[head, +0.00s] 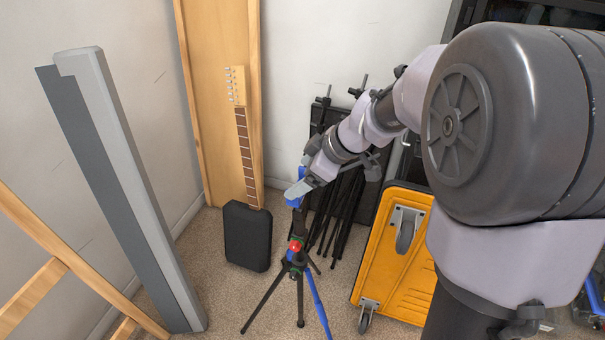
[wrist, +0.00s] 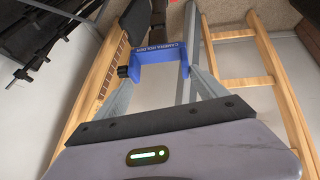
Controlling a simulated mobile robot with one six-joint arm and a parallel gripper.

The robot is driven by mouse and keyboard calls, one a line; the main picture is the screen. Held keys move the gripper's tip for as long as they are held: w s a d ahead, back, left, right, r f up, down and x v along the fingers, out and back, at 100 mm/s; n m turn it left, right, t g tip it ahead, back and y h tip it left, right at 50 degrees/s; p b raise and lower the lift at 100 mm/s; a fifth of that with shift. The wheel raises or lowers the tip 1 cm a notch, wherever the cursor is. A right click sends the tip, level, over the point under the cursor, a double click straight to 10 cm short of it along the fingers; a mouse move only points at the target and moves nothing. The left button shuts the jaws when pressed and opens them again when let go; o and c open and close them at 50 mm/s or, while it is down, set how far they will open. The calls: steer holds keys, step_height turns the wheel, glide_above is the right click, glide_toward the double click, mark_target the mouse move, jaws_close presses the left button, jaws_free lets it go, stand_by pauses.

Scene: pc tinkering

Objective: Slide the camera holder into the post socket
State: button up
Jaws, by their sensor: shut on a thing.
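The blue camera holder (wrist: 160,52) is a U-shaped bracket with "CAMERA HOLDER" lettering and a dark knob on its left side. In the wrist view my gripper (wrist: 160,74) has its two grey fingers against the holder's two sides. In the head view the blue holder (head: 292,202) shows at the tip of my gripper (head: 301,187), over the top of a tripod (head: 299,263). The tripod has a red knob, dark legs and one blue leg. The post socket is not clearly visible. I cannot tell whether holder and tripod touch.
A black case (head: 247,236) and a guitar neck (head: 246,150) stand left of the tripod. Folded black stands (head: 346,205) lean behind it. A yellow wheeled dolly (head: 400,270) is close on the right. A tall grey panel (head: 120,190) and wooden frame (head: 35,290) stand left.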

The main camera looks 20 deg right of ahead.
steer(key=shift+f+b, duration=0.6)
steer(key=o, duration=1.5)
steer(key=shift+o, duration=0.2)
steer(key=shift+p+v, duration=0.75)
steer(key=shift+v, duration=1.8)
steer(key=shift+r, duration=0.1)
steer(key=p+v, duration=0.6)
steer(key=v, duration=1.1)
steer(key=s+a+f+m+h, duration=0.1)
steer(key=s+a+f+m, duration=0.1)
steer(key=s+a+m, duration=0.4)
steer(key=s+a+f+m+h+b, duration=0.1)
steer(key=s+a+f+m, duration=0.2)
steer(key=s+a+m, duration=0.4)
steer(key=shift+s+f+m+t+h, duration=0.2)
steer(key=shift+s+m+t+h, duration=0.15)
steer(key=shift+s+m, duration=0.7)
